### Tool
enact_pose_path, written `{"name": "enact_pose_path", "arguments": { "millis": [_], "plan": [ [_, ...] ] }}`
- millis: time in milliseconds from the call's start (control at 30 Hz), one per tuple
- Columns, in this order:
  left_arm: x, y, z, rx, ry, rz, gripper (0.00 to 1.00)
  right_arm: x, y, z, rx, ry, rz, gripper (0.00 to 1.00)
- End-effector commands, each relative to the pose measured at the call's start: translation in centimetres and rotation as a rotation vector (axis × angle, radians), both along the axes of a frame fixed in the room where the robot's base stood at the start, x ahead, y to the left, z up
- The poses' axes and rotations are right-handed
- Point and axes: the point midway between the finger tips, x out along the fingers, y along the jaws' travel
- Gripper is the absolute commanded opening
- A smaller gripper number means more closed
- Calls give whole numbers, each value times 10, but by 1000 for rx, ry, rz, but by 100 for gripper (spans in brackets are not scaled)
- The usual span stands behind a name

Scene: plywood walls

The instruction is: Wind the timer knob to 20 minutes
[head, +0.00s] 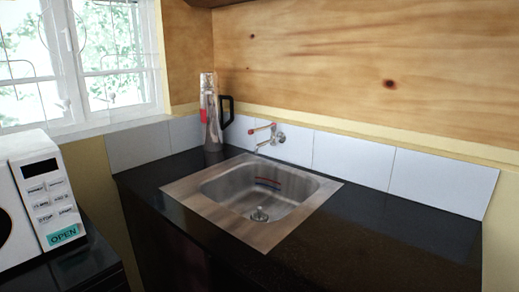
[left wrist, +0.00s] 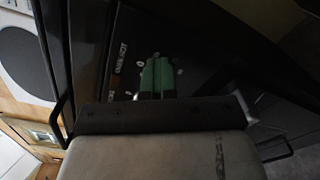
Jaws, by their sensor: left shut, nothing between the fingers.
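In the left wrist view, my left gripper (left wrist: 156,65) shows as two green fingers side by side, shut with nothing between them. The fingers are over a dark panel (left wrist: 190,45) with small white marks around the fingertips and pale lettering to their left. I cannot make out the timer knob; the fingers may cover it. I cannot tell whether the fingertips touch the panel. Neither gripper shows in the head view.
In the head view, a white microwave (head: 42,192) stands at the left. A black counter (head: 390,215) holds a steel sink (head: 205,205) with a tap (head: 278,137) and a tall metal jug (head: 211,115) behind it. The counter is clear right of the sink.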

Motion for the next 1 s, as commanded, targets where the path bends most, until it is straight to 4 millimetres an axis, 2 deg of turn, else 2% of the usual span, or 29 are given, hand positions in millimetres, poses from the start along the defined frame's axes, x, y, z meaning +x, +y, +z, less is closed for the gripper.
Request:
{"name": "enact_pose_path", "arguments": {
  "millis": [33,667,1000],
  "plan": [
    [4,12,18,24,-26,16,0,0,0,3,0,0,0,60],
    [2,13,19,25,-27,19,0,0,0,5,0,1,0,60],
    [6,7,22,24,-24,17,0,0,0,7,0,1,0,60]
  ]
}}
